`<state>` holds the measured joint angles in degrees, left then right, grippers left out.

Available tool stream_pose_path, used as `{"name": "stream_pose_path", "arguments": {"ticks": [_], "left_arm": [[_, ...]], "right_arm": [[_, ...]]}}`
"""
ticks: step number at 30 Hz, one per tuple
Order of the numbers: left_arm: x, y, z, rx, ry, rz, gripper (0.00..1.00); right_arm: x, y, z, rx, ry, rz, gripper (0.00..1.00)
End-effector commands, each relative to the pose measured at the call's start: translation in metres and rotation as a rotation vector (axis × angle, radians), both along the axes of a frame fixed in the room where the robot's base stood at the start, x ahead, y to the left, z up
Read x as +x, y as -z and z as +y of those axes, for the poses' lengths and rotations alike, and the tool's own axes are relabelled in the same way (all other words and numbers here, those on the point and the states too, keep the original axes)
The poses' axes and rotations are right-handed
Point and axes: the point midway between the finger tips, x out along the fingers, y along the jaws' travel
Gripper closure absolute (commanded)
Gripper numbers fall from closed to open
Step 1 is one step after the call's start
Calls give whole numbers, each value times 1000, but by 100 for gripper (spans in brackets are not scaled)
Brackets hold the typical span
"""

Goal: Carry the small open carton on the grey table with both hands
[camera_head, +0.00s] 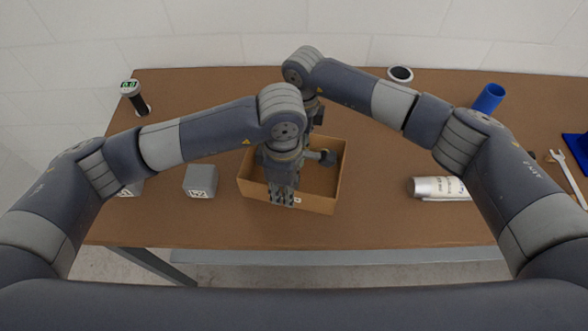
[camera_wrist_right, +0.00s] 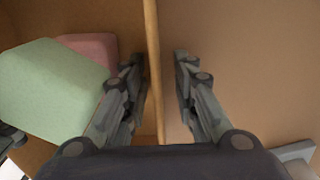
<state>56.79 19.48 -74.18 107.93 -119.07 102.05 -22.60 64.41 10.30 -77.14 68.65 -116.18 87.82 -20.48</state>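The small open carton (camera_head: 318,204) is brown and stands on a brown table (camera_head: 370,212), near its front edge. My left gripper (camera_head: 283,198) points down at the carton's near wall; its finger gap is not clear. My right gripper is mostly hidden behind the left wrist in the head view. In the right wrist view my right gripper (camera_wrist_right: 158,72) is open, with one finger on each side of a carton wall (camera_wrist_right: 152,35) and gaps visible beside it. A green foam block (camera_wrist_right: 55,90) and a pink block (camera_wrist_right: 92,44) lie inside the carton.
A grey marked cube (camera_head: 201,180) stands left of the carton, another partly behind my left arm. A silver can (camera_head: 437,188) lies to the right. A blue cup (camera_head: 488,98), a wrench (camera_head: 568,177) and a black cylinder (camera_head: 133,98) are farther out. Table between carton and can is clear.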

Motion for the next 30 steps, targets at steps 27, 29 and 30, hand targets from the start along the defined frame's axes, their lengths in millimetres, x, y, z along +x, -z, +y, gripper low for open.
{"name": "stream_pose_path", "arguments": {"ticks": [27, 29, 30], "left_arm": [[0, -3, 0, 0, 0, -1, 100], [0, -7, 0, 0, 0, -1, 100], [0, -9, 0, 0, 0, -1, 100]], "right_arm": [[0, -4, 0, 0, 0, -1, 100], [0, -7, 0, 0, 0, -1, 100], [0, -10, 0, 0, 0, -1, 100]]}}
